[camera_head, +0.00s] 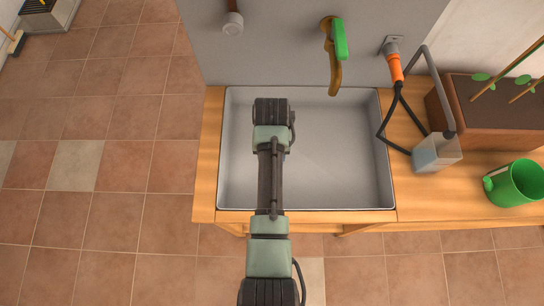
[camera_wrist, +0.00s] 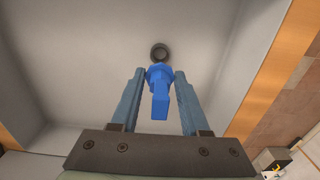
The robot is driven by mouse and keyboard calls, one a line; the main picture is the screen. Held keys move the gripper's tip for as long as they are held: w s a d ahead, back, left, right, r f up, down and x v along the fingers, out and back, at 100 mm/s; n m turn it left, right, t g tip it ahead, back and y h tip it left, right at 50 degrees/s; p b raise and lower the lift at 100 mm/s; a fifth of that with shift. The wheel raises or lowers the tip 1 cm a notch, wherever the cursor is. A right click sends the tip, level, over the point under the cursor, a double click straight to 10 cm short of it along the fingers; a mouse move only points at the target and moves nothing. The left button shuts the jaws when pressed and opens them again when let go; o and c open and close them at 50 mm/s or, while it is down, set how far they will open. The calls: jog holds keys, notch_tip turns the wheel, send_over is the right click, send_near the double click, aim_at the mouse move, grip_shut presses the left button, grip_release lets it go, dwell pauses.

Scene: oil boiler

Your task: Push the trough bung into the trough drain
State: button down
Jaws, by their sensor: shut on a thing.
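The trough (camera_head: 340,160) is a grey basin set in a wooden bench, and my arm reaches down into it. In the wrist view the trough (camera_wrist: 235,40) fills most of the picture. The trough drain (camera_wrist: 160,50) is a small dark ring in its floor, just beyond my fingertips. My gripper (camera_wrist: 160,75) is shut on the blue trough bung (camera_wrist: 160,100), whose wider head sits between the fingertips. In the picture the bung's far end overlaps the drain's near edge; I cannot tell whether they touch. In the head view my arm hides gripper, bung and drain.
A green-handled tap (camera_head: 338,45) hangs over the trough's back edge. Tiled floor lies open at left.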

jog(key=shift+f+b, duration=1.55)
jog(key=shift+f, duration=0.9)
jog(key=shift+p, duration=0.65)
jog(key=shift+f, duration=0.1)
jog(key=shift+f+b, duration=1.1)
jog(key=shift+f, duration=0.2)
jog(key=shift+r+p, duration=1.3)
jog(key=shift+p, duration=0.05)
jog(key=shift+f, duration=0.3)
